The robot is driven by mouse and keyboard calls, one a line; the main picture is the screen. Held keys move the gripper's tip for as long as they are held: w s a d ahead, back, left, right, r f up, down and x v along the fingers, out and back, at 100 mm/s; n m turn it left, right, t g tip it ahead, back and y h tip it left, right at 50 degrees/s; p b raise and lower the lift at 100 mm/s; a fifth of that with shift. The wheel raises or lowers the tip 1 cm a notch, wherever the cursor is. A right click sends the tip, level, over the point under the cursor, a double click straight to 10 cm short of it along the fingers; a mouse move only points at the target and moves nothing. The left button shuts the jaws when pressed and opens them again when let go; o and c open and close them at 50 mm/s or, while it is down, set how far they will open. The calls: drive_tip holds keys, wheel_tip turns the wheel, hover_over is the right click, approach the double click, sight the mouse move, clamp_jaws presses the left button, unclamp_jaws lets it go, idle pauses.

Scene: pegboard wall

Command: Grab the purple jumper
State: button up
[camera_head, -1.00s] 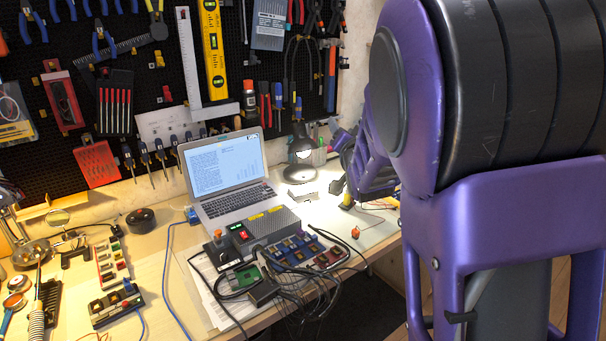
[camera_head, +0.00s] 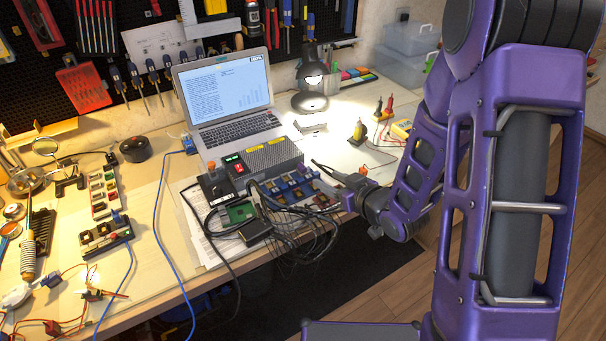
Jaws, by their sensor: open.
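I cannot pick out a purple jumper for sure. The patch board (camera_head: 300,190), with rows of small coloured modules, sits at the front edge of the bench, in front of the laptop. A tangle of dark cables (camera_head: 285,235) hangs from it over the edge; any purple lead among them is too small to tell. My gripper (camera_head: 342,199) is at the right end of this board, at about its height, on the end of my purple arm. Its jaws are open, though the fingertips are small and partly hidden, and nothing shows between them.
A grey box with a red switch (camera_head: 265,160) stands behind the board. An orange-capped plug (camera_head: 362,171) is close above my gripper. The laptop (camera_head: 228,100) and lamp (camera_head: 311,80) stand farther back. Open floor (camera_head: 385,295) lies right of the bench.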

sight(304, 166)
drive_tip(key=b+x, duration=0.1)
drive_tip(key=x, duration=1.2)
drive_tip(key=shift+w+d+f, duration=0.1)
drive_tip(key=shift+d, duration=0.05)
clamp_jaws()
